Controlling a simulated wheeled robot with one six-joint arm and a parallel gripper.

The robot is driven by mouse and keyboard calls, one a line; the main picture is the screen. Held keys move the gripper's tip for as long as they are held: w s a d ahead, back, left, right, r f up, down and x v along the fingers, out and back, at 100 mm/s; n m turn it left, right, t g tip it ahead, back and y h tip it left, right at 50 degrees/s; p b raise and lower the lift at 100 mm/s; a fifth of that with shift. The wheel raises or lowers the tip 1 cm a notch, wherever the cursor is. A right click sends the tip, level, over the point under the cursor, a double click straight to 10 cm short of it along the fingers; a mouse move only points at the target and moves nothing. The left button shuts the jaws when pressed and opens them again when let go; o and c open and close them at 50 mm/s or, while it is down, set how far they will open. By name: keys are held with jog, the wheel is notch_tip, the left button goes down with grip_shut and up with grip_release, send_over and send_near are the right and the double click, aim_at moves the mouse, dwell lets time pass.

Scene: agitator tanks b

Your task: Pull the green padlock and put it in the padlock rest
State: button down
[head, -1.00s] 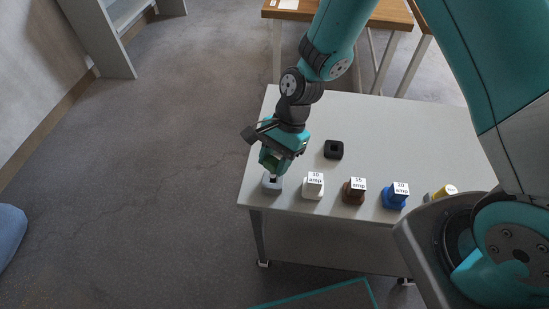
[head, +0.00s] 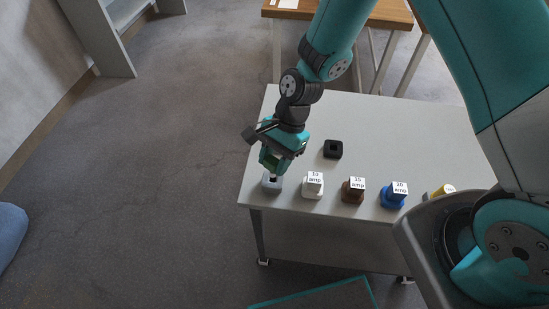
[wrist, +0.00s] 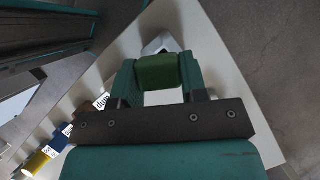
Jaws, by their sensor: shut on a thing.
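The green padlock (wrist: 158,72) is held between the two fingers of my gripper (wrist: 158,80) in the wrist view. In the head view the green padlock (head: 269,159) shows only partly between the fingers of my gripper (head: 272,164). It is right above a light grey block (head: 272,186) with a dark top at the table's front left corner. I cannot tell whether they touch. A black square holder with a hollow (head: 333,149), which looks like the padlock rest, stands behind and to the right, empty.
On the white table (head: 400,125), a row along the front holds a white 10 amp block (head: 312,190), a brown 15 amp block (head: 352,194), a blue 20 amp block (head: 392,199) and a yellow piece (head: 443,191). The table's middle around the black holder is clear.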

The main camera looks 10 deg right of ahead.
jog(key=shift+f, duration=0.1)
jog(key=shift+f+b, duration=1)
jog(key=shift+f, duration=0.65)
jog(key=c, duration=0.6)
grip_release()
jog(key=shift+r, duration=0.1)
jog(key=v, duration=1.7)
jog(key=s+r+n+t, duration=0.1)
jog(key=s+r+n, duration=0.3)
jog(key=s+n, duration=0.1)
jog(key=s+r+n+t, duration=0.1)
jog(key=s+r+n, duration=0.3)
jog(key=s+n, duration=0.2)
jog(key=s+r+n+t, duration=0.1)
jog(key=s+r+n, duration=0.3)
jog(key=s+n, duration=0.2)
jog(key=shift+s+a+r+b, duration=0.35)
jog(key=shift+s+r+b, duration=0.05)
jog(key=shift+s, duration=0.05)
jog(key=shift+s+n, duration=0.15)
jog(key=shift+n, duration=0.15)
